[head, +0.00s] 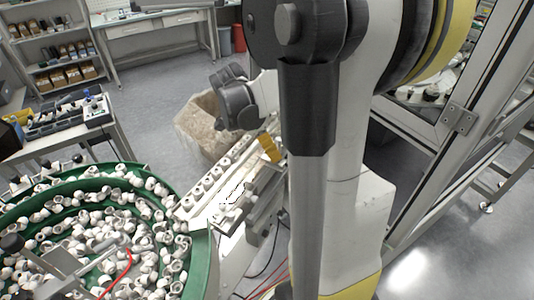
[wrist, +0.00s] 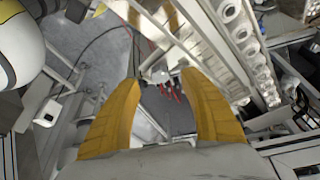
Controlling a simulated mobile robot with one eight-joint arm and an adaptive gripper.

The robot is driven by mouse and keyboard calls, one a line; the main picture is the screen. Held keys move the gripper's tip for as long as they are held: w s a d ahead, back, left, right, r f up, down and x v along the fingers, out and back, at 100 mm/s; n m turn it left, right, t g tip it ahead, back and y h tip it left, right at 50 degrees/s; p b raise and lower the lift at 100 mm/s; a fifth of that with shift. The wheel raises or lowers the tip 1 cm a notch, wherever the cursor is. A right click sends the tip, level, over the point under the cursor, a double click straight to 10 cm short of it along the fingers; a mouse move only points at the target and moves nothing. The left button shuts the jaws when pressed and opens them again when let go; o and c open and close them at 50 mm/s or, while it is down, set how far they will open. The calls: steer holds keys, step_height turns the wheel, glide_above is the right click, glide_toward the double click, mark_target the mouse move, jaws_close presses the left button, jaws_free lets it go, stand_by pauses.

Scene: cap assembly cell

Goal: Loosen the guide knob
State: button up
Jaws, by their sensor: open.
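My gripper (wrist: 162,80) shows in the wrist view as two yellow fingers, spread apart with nothing clearly held between them. In the head view its yellow part (head: 270,148) hangs over the far end of the cap rail (head: 208,196), partly behind my arm. I cannot clearly pick out the guide knob in either view. Small pale metal fittings (wrist: 160,73) lie beyond the fingertips in the wrist view, too small to identify. Metal guide hardware (head: 238,212) sits along the rail's right side in the head view. I cannot tell whether the gripper touches anything.
A green bowl feeder (head: 205,262) full of white caps stands at the lower left. The rail with its row of caps (wrist: 240,35) runs along the right in the wrist view. A large bin (head: 193,137) stands behind the rail, and a metal frame (head: 460,118) at the right.

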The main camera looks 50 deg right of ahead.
steer(key=shift+x, duration=1.85)
jaws_close()
